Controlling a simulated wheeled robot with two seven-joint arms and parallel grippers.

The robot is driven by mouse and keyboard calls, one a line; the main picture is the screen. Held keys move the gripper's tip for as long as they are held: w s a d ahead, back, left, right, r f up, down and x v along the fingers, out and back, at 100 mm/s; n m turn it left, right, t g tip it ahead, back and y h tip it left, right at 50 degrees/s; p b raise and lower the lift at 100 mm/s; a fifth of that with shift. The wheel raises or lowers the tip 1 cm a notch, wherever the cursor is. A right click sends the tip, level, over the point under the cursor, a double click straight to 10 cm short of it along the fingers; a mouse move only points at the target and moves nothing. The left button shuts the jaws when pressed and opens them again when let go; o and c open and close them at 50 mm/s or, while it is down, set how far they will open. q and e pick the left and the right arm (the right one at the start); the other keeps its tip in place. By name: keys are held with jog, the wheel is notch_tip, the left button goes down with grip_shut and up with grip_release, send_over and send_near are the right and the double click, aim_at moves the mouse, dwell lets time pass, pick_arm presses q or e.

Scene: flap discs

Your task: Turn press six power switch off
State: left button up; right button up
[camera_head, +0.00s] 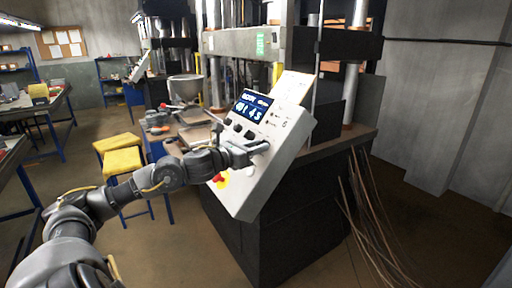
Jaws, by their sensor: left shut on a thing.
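The tilted white control box (280,165) of a press stands in the middle of the head view, with a lit blue display (252,106), several dark knobs and a red button on yellow (220,179). A mark like a 6 shows on its upper right face. The switch's position cannot be made out. My right gripper is out of view.
The press frame (245,42) rises behind the box on a dark base (270,235). Thin rods (370,205) lean at its right. Yellow stools (122,160) and a cluttered bench stand to the left. The floor at the right is mostly clear.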

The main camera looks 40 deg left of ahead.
pick_arm(q)
jog(key=n+y, duration=0.2)
jog(key=n, duration=0.1)
jog(key=shift+d+r, duration=0.15)
jog(key=shift+r, duration=0.05)
jog(key=shift+d+r+n+y+p, duration=0.15)
jog(key=shift+n+y+p, duration=0.7)
jog(key=shift+n, duration=0.35)
jog(key=n+g+y+p, duration=0.1)
jog(key=n+p, duration=0.1)
jog(key=n+g+y+p, duration=0.1)
jog(key=n+p, duration=0.1)
jog(key=n+g+y+p, duration=0.1)
jog(key=n+y+p, duration=0.1)
jog(key=n, duration=0.1)
jog(key=shift+w+d+r+p, duration=0.1)
jog(key=shift+d+r+p, duration=0.2)
jog(key=shift+f+n+g+y+p, duration=0.2)
jog(key=shift+n+g+y+p, duration=0.4)
jog(key=shift+n+p, duration=0.55)
jog(key=o, duration=1)
jog(key=shift+c, duration=0.2)
jog(key=shift+d, duration=0.15)
